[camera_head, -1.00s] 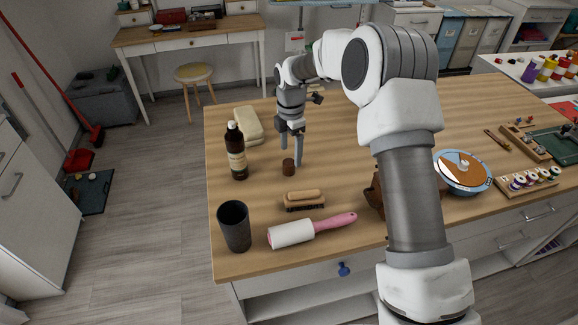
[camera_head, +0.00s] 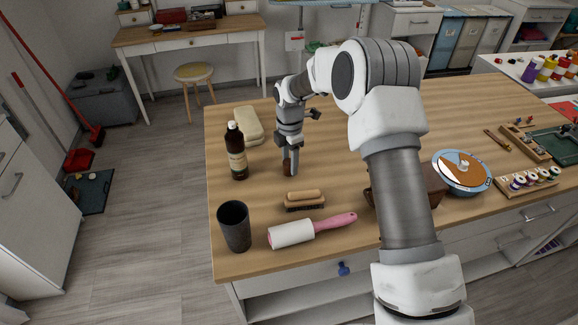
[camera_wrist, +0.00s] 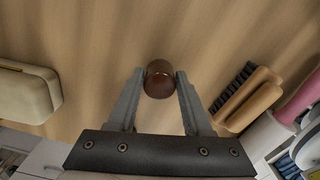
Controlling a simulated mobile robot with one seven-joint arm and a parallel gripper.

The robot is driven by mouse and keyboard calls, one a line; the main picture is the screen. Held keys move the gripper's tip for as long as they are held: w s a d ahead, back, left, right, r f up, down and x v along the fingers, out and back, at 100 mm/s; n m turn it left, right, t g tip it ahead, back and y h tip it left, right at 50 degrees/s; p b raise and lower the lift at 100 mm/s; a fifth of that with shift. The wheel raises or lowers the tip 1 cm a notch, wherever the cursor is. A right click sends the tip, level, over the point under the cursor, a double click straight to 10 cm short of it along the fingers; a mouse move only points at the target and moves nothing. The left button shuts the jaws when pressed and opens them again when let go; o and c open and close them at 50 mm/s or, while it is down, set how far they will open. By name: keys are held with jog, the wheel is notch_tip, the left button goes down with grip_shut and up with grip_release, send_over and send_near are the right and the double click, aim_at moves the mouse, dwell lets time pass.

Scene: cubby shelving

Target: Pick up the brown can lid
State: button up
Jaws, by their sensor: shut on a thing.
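The brown can lid (camera_wrist: 159,80) is a small, round, dark brown piece, seen in the wrist view between my fingertips. My gripper (camera_wrist: 161,84) is shut on it, with one finger against each side. In the head view my gripper (camera_head: 290,168) points down at the wooden table, and the lid (camera_head: 287,169) shows only partly behind the fingers. The lid is at or very near the table top; I cannot tell whether it touches.
A dark bottle (camera_head: 237,152) stands left of my gripper, with a beige case (camera_head: 248,125) behind it. A wooden brush (camera_head: 305,200), a lint roller (camera_head: 311,230) and a black cup (camera_head: 234,226) are in front. A brown box (camera_head: 428,186) and a blue-rimmed dish (camera_head: 484,184) lie to the right.

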grip_shut()
